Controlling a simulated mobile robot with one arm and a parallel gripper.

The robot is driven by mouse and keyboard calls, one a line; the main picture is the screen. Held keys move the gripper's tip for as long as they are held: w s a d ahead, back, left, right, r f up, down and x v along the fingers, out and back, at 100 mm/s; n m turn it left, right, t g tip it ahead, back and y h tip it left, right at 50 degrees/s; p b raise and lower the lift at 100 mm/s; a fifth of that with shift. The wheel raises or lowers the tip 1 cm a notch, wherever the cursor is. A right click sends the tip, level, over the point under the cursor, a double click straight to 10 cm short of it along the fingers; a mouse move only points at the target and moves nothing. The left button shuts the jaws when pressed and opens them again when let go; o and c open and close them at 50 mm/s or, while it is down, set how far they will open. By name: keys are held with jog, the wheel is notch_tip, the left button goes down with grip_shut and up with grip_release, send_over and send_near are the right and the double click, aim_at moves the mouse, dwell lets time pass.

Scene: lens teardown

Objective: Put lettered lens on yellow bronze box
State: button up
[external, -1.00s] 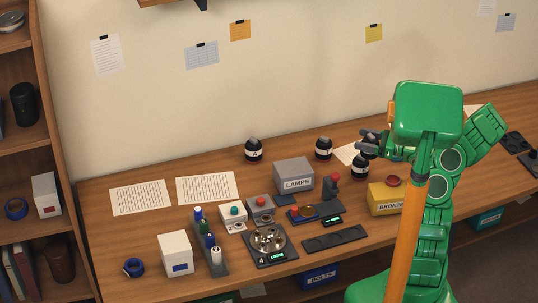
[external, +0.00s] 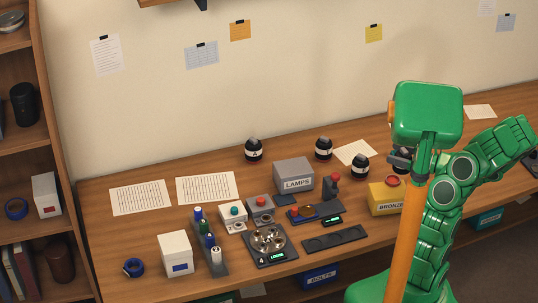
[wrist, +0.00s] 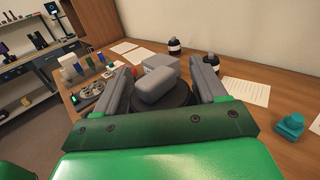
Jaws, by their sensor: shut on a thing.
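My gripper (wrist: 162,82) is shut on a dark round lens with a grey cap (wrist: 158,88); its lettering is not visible. In the external view, my gripper (external: 400,158) is above and behind the yellow bronze box, partly hidden by my green arm. The yellow bronze box (external: 382,202) reads "BRONZE" and has a red round piece (external: 392,181) on top. Its right side is hidden by my arm. Three similar black lenses with pale labels stand on the bench: left (external: 253,150), middle (external: 323,149) and right (external: 360,166). Their letters are too small to read.
A grey LAMPS box (external: 293,177) stands mid-bench. In front are a dark scale (external: 270,257), a flat black tray (external: 335,239) and a small device with a red knob (external: 331,186). Paper sheets (external: 207,188) lie at the back left. A white box (external: 175,254) stands front left.

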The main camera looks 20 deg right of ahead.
jog(key=shift+s+d, duration=0.15)
jog(key=shift+s, duration=0.7)
send_over(396, 191)
jog(key=shift+f, duration=3.85)
jog(key=shift+f, duration=0.15)
jog(key=o, duration=1.7)
jog(key=shift+c, duration=0.2)
jog(key=v, duration=1.2)
jog(key=shift+s, duration=0.1)
